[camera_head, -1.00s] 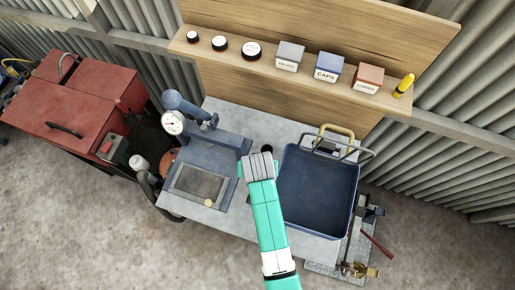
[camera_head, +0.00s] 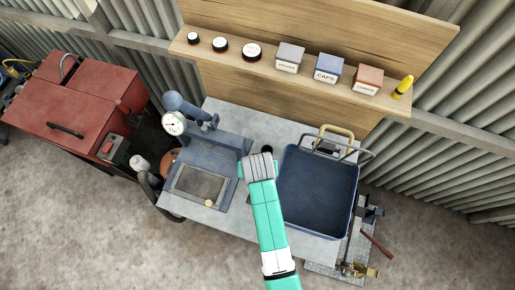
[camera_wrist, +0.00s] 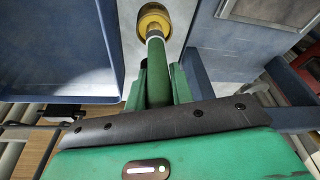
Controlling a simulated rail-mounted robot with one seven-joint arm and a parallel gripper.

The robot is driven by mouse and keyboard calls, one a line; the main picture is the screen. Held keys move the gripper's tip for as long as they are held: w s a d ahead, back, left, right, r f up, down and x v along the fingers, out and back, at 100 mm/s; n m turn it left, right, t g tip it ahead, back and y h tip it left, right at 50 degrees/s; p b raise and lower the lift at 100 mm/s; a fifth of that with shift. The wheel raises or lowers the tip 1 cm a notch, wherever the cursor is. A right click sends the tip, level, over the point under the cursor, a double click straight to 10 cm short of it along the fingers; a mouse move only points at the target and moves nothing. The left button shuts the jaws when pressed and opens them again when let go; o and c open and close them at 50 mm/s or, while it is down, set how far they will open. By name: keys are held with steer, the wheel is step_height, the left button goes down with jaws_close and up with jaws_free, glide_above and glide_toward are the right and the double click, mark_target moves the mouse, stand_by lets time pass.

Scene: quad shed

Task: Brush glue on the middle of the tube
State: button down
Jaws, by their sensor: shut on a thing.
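In the wrist view my gripper (camera_wrist: 157,82) is shut on the dark green handle (camera_wrist: 157,62) of what looks like the glue brush. A pale band shows near the handle's far end, which meets a round brass-coloured thing (camera_wrist: 155,20), perhaps a glue pot. I cannot tell whether the brush tip is inside it. In the head view my wrist hides the gripper and brush, between the press and the blue tray. I cannot make out the tube for sure in either view.
The blue tray (camera_head: 354,190) stands close on the right of my arm. The grey press (camera_head: 213,150) with a gauge stands on the left of the bench (camera_head: 225,112). A shelf (camera_head: 305,75) of tins and boxes runs behind. A vice (camera_head: 368,212) stands at the right.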

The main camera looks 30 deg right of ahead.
steer(key=shift+s, duration=0.1)
step_height(320, 180, up, 7)
steer(key=p, duration=0.7)
steer(key=shift+r, duration=0.1)
